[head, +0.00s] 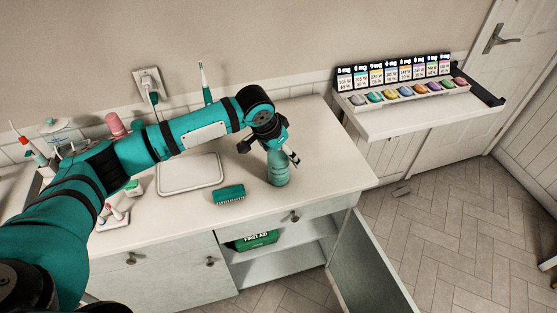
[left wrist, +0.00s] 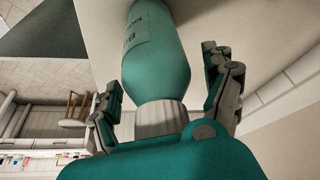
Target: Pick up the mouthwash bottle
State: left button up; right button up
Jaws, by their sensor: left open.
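The teal mouthwash bottle (head: 278,170) stands upright on the white counter, towards its right side. My left gripper (head: 272,156) is over the top of the bottle, and its cap is hidden there in the head view. In the left wrist view the teal bottle (left wrist: 157,62) with its pale cap lies between the two open fingers of my left gripper (left wrist: 170,88). A gap shows on both sides of the bottle. My right gripper is not in view.
A teal brush (head: 229,195) and a white tray (head: 190,174) lie left of the bottle on the counter (head: 325,165). A green first aid box (head: 254,240) is on the shelf below. A shelf of colored items (head: 410,115) hangs at the right.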

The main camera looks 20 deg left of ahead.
pick_arm(q)
jog(key=shift+w+f, duration=0.1)
jog(key=shift+f, duration=0.1)
jog(key=c, duration=1.5)
jog(key=shift+r, duration=0.1)
jog(key=shift+c, duration=0.2)
jog(key=shift+r, duration=0.1)
